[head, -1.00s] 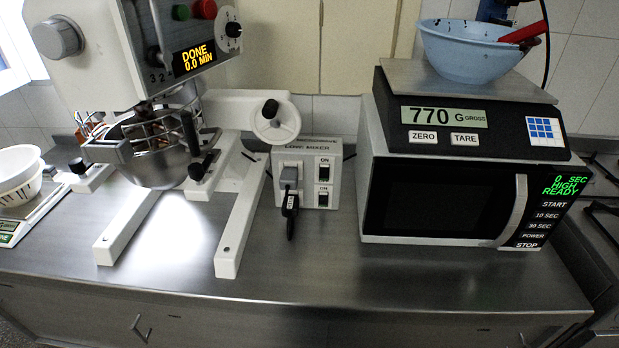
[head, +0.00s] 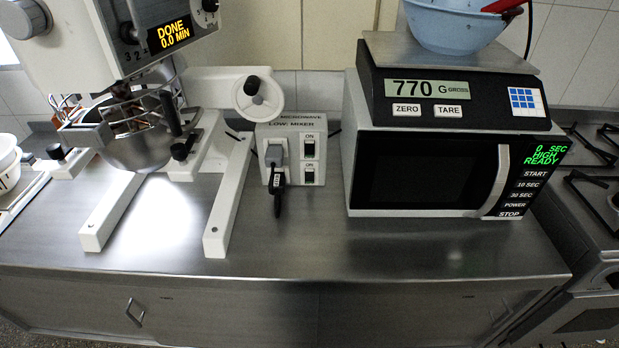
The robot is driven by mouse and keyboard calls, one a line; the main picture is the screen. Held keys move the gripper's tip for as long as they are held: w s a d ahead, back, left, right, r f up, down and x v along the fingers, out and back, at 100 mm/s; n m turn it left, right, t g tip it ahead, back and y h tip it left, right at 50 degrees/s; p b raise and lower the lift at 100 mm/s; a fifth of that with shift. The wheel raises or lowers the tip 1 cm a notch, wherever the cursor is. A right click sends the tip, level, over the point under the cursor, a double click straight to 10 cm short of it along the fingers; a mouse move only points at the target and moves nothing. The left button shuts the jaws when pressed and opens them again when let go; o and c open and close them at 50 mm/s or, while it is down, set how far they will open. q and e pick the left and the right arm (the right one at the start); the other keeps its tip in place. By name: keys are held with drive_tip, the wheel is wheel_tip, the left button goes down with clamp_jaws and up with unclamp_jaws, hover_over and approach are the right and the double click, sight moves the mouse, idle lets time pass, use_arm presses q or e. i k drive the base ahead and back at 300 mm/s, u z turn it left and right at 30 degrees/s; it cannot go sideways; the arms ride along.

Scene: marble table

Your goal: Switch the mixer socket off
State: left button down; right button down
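A white socket box (head: 292,152) stands on the steel counter between the mixer and the microwave. Its label reads "MICROWAVE" and "LOW: MIXER". Two black rocker switches marked ON sit on its right half, an upper switch (head: 309,149) and a lower switch (head: 309,177). Which way each rocker is pressed is too small to tell. A grey plug (head: 275,154) and a black plug with a hanging cord (head: 277,186) are at its left half. The white mixer (head: 135,120) stands to the left, its display reading "DONE 0.0 MIN". Neither gripper is in view.
The microwave (head: 425,172) stands right of the socket box, with a scale (head: 440,88) reading 770 G and a blue bowl (head: 452,25) on top. The mixer's white legs reach forward on the left. The counter front (head: 330,245) is clear. A stove (head: 590,190) is at right.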

sight(308, 173)
drive_tip(key=u, duration=1.1)
drive_tip(key=k, duration=0.4)
